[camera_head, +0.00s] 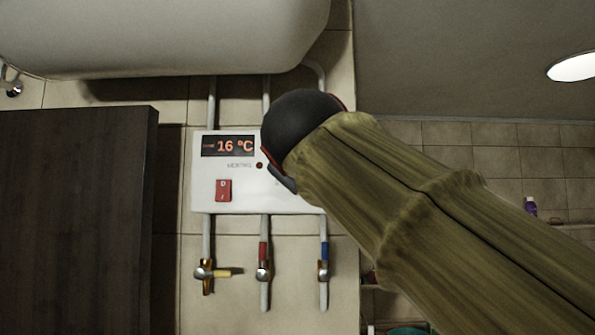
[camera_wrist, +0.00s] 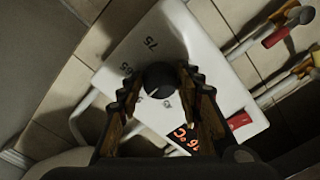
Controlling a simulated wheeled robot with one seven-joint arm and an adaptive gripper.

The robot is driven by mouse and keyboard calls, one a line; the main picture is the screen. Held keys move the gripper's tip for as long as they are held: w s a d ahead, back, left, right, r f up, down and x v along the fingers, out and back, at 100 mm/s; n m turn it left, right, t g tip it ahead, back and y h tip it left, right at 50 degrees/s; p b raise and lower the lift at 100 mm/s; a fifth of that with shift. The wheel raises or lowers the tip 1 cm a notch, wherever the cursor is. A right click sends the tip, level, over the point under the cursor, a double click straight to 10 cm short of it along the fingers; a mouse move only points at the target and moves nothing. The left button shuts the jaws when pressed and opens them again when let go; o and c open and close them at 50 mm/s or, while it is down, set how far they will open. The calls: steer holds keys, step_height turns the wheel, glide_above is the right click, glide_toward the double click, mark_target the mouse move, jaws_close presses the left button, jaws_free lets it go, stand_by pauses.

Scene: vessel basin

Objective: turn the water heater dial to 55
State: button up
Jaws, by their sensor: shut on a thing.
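The white water heater control box (camera_head: 210,185) is on the tiled wall, its display (camera_head: 228,146) reading 16 °C. In the wrist view the box (camera_wrist: 165,35) appears rotated. Its round black dial (camera_wrist: 162,84) sits between the two fingers of my gripper (camera_wrist: 160,75), which is shut on it. Printed numbers, including 75, show beside the dial. In the head view my arm and wrist cover the right side of the box and hide the dial.
A red switch (camera_head: 223,190) is at the box's lower left. Pipes with several valves (camera_head: 264,270) run below it. The large white tank (camera_head: 160,35) hangs above. A dark panel (camera_head: 75,220) stands at the left.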

steer(key=o, duration=1.2)
steer(key=shift+f, duration=0.1)
steer(key=shift+c, duration=0.2)
steer(key=s, duration=1.2)
steer(key=shift+a, duration=0.2)
